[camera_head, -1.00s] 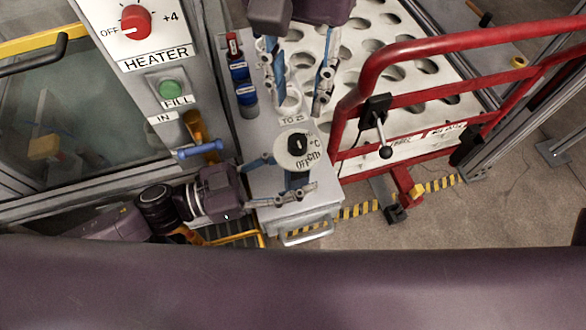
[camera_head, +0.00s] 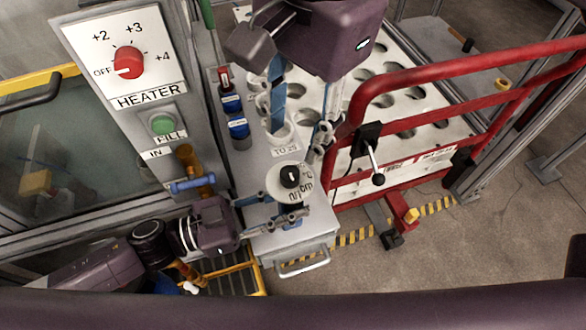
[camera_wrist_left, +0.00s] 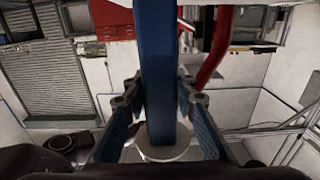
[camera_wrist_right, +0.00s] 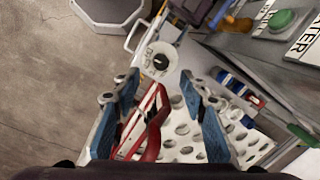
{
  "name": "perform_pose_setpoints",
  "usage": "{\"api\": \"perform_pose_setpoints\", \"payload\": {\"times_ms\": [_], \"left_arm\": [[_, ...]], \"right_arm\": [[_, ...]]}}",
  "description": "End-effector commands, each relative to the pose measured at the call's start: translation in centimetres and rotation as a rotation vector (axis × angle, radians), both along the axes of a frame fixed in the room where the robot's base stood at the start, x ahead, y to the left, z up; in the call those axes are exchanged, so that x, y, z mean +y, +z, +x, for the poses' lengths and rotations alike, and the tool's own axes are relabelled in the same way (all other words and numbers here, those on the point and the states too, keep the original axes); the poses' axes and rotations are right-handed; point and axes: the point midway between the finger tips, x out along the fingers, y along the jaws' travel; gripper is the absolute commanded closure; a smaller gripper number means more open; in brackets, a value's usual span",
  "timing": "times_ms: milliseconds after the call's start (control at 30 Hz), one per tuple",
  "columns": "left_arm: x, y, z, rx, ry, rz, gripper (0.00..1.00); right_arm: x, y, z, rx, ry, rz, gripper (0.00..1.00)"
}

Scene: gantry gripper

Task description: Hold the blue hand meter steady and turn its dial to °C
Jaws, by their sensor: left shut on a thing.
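The hand meter shows a round pale dial face (camera_head: 272,183) with a black knob (camera_head: 290,176) at its centre; a °C mark is at its right side. Its blue body (camera_wrist_left: 160,70) stands edge-on between the fingers in the left wrist view. My left gripper (camera_head: 277,210) is shut on the meter, at the body just below the dial. My right gripper (camera_head: 298,146) is open and empty, its fingers pointing toward the dial from above. In the right wrist view the dial (camera_wrist_right: 149,67) lies beyond and between the open fingertips. The knob's exact setting is too small to tell.
A grey bench (camera_head: 290,246) lies under the meter. Red and blue small items (camera_head: 233,108) stand left of my right gripper. A red rail (camera_head: 450,110) and a black-knobbed lever (camera_head: 377,178) are close on the right. The heater panel (camera_head: 150,85) is at left.

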Motion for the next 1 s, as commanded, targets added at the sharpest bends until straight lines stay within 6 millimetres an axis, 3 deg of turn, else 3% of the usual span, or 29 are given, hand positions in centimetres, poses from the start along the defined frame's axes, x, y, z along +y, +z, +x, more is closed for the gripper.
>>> {"api": "perform_pose_setpoints", "payload": {"times_ms": [600, 800, 1000], "left_arm": [[0.0, 0.0, 0.0, 0.0, 0.0, 0.0, 1.0], [0.0, 0.0, 0.0, 0.0, 0.0, 0.0, 1.0], [0.0, 0.0, 0.0, 0.0, 0.0, 0.0, 1.0]], "right_arm": [[-3.2, 0.7, -1.3, 0.113, -1.063, 0.288, 0.6], [-3.7, 0.7, -1.4, 0.147, -1.234, 0.337, 0.6], [-3.4, -0.4, -1.2, 0.155, -1.271, 0.343, 0.6]]}}
